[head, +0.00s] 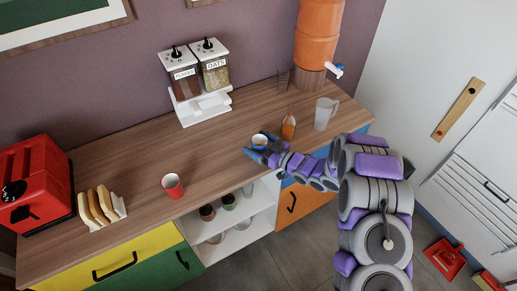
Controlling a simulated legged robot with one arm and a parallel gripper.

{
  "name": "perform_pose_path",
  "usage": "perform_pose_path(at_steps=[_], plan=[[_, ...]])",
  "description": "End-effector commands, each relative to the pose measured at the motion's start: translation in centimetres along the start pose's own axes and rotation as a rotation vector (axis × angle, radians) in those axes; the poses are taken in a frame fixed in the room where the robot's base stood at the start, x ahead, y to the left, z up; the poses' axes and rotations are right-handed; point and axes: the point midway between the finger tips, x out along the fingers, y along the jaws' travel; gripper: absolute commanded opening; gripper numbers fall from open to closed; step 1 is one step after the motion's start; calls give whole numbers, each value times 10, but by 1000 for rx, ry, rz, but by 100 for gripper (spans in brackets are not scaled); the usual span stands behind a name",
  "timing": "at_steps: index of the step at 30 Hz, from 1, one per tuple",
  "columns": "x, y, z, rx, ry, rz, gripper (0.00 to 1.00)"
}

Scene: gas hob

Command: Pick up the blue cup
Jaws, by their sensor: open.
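The blue cup (259,142) stands upright on the wooden counter (215,150), with its pale inside showing from above. My gripper (260,149) is at the cup, reaching in from the right over the counter's front edge. Its fingers are open, with one seen near the cup's front and another near its far right side. The view is too small to tell whether the fingers touch the cup. Part of the cup's lower side is hidden by the gripper.
A brown bottle (289,127) and a clear pitcher (326,113) stand close behind my gripper. A red cup (172,186), a toast rack (102,206) and a red toaster (35,184) are left. Cereal dispensers (197,80) stand at the back. The counter left of the blue cup is clear.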

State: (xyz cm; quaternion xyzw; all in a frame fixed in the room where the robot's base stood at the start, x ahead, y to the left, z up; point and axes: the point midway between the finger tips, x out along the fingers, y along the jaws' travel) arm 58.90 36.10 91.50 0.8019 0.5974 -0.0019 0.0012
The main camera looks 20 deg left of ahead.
Motion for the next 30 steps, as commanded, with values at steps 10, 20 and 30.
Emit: perform_pose_path(at_steps=[10, 20, 30], plan=[[-1, 0, -1, 0, 1, 0, 76], [0, 0, 0, 0, 0, 0, 44], [0, 0, 0, 0, 0, 0, 31]])
